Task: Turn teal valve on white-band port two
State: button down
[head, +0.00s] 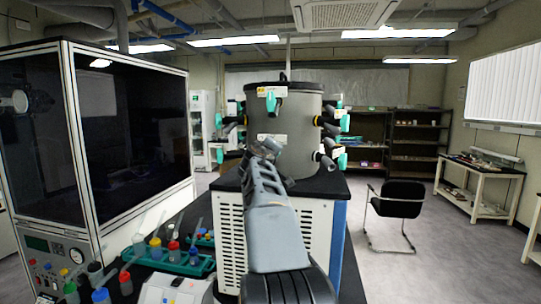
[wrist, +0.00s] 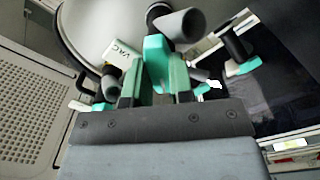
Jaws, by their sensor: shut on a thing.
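The grey drum (head: 285,115) of the freeze dryer carries several ports with teal valves around its side. One teal valve (wrist: 157,58) stands between the two fingers of my gripper (wrist: 156,80) in the wrist view, and the gripper is shut on it. A grey port end (wrist: 181,25) sits just above this valve. A white label reading VAC (wrist: 117,55) is beside it on the left. No white band can be made out clearly. In the head view my gripper (head: 266,148) is at the drum's lower front, and my arm hides the held valve.
Other teal valves stick out at the drum's upper front (head: 271,101), left (head: 218,121) and right (head: 345,123). In the wrist view another teal valve (wrist: 242,67) is to the right. A glass-fronted cabinet (head: 130,125) stands left, a rack of colourful-capped bottles (head: 186,262) nearer, and a black chair (head: 398,198) right.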

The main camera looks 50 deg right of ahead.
jog(key=shift+w+a+m+b, duration=0.1)
jog(key=shift+m+b, duration=4.05)
jog(key=shift+m, duration=1.05)
jog(key=c, duration=1)
grip_release()
jog(key=shift+f, duration=0.1)
jog(key=b+v, duration=0.6)
jog(key=v, duration=0.7)
jog(key=shift+s+a, duration=0.25)
jog(key=shift+a, duration=0.1)
